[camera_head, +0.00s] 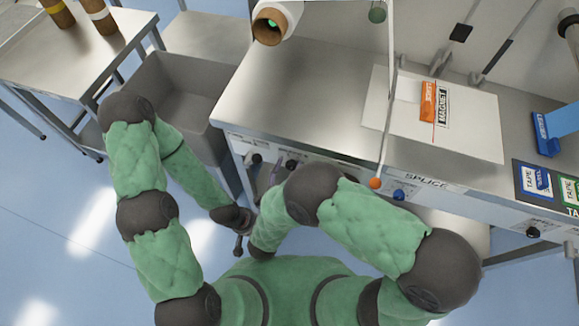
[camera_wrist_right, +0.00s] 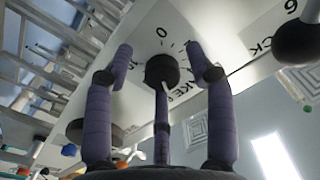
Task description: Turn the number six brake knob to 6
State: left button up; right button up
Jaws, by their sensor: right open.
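In the right wrist view, a black round knob (camera_wrist_right: 161,70) sits on a white panel (camera_wrist_right: 215,30) with a printed "0" and part of a lettered label ending in "KE" beside it. The knob's pointer does not show clearly. My right gripper (camera_wrist_right: 160,58) is open, with its purple fingers around the knob at both sides and below. Whether they touch it I cannot tell. In the head view my right arm's forearm hides most of this area. My left gripper (camera_head: 239,243) hangs low beside the workbench, small and dark; its fingers are unclear.
Another black knob (camera_wrist_right: 298,42) with a "6" stands at the right in the wrist view. In the head view, the steel bench (camera_head: 300,100) carries a white splice board (camera_head: 470,135). A grey bin (camera_head: 180,85) stands left of the bench. Open floor lies at the lower left.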

aim_at(293, 143)
jog(key=c, duration=1.1)
jog(key=shift+f+n+p, duration=0.1)
jog(key=shift+n+p, duration=0.2)
jog(key=o, duration=1.1)
jog(key=r, duration=0.9)
jog(key=shift+a, duration=0.25)
jog(key=shift+d+r, duration=0.15)
jog(key=shift+r, duration=0.4)
